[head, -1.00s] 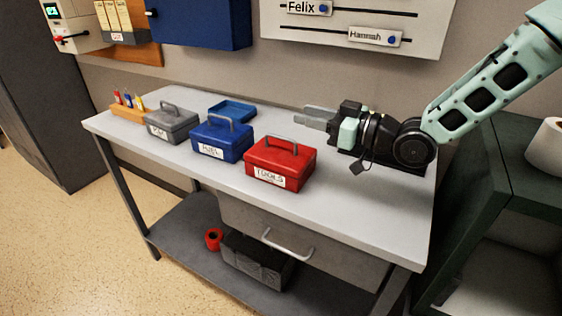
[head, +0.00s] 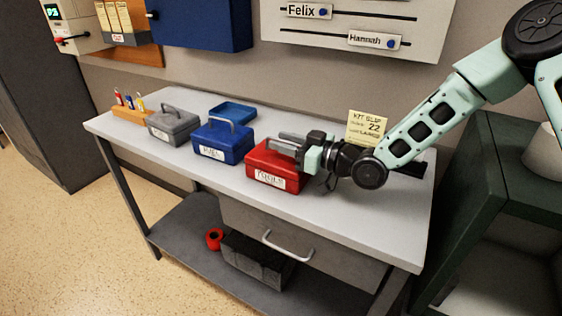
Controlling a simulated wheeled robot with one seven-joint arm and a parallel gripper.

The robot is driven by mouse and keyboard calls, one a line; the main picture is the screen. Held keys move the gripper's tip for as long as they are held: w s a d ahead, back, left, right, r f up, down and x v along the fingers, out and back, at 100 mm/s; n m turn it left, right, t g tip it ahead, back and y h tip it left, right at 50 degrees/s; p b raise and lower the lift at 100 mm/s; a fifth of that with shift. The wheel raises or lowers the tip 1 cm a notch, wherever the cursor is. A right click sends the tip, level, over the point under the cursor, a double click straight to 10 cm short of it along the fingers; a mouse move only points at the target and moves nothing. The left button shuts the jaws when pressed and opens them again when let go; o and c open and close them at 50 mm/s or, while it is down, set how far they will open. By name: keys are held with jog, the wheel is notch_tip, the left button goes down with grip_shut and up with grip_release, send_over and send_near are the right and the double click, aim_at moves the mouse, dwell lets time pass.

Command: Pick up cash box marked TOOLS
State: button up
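The red cash box marked TOOLS (head: 263,165) stands on the grey workbench at the right end of a row of three cash boxes. My gripper (head: 286,143) reaches in from the right over its lid, at the height of its handle. The two fingers look spread apart, pointing left, with the handle mostly hidden by them. I cannot tell whether they touch the handle. The box rests on the bench.
A blue cash box (head: 220,147) stands close to the left, then a grey one (head: 172,130). A blue tray (head: 232,111) lies behind. A yellow slip (head: 366,128) stands behind my arm. The bench front (head: 345,219) is clear.

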jog(key=shift+w+a, duration=0.3)
jog(key=shift+a, duration=0.15)
grip_shut()
jog(key=shift+r, duration=0.1)
dwell(1.1)
